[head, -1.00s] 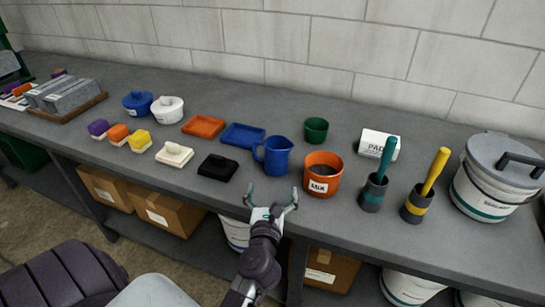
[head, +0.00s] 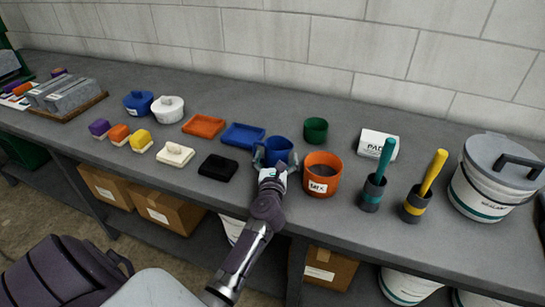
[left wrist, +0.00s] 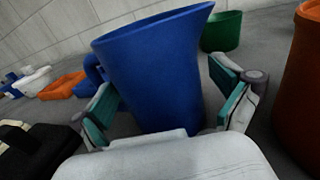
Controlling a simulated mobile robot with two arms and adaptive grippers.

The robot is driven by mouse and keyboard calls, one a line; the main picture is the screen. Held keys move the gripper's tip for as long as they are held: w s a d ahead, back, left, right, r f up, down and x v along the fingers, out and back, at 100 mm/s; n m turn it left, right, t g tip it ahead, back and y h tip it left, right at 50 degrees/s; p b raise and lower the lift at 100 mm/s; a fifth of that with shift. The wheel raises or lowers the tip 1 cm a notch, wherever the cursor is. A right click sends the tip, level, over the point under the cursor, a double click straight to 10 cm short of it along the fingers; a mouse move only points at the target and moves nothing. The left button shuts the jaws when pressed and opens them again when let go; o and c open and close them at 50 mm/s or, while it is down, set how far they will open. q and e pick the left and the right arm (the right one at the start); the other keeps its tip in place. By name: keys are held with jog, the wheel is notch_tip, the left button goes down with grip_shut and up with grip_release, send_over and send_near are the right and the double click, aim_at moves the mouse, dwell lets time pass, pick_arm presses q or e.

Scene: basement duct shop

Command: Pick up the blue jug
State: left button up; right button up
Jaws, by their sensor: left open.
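The blue jug (head: 280,147) stands upright on the grey bench, between a blue tray and an orange pot. My left gripper (head: 274,160) is at the jug, in front of it, with its fingers spread to either side. In the left wrist view the jug (left wrist: 160,70) fills the middle, its handle on the left. The open fingers of my left gripper (left wrist: 165,115) flank the jug's lower body; I cannot tell whether they touch it. The gripper and wrist hide the jug's lower part in the head view. My right gripper is not in view.
The orange pot (head: 322,186) stands close on the right, with a green cup (head: 315,130) behind. A blue tray (head: 243,136) and a black block (head: 218,167) are on the left. Pestle cups and a lidded bucket (head: 490,190) stand further right.

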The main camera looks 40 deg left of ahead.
pick_arm(q)
jog(key=shift+r, duration=0.1)
jog(key=shift+c, duration=0.3)
jog(key=c, duration=1.1)
jog(key=shift+c, duration=0.7)
jog(key=shift+r, duration=0.1)
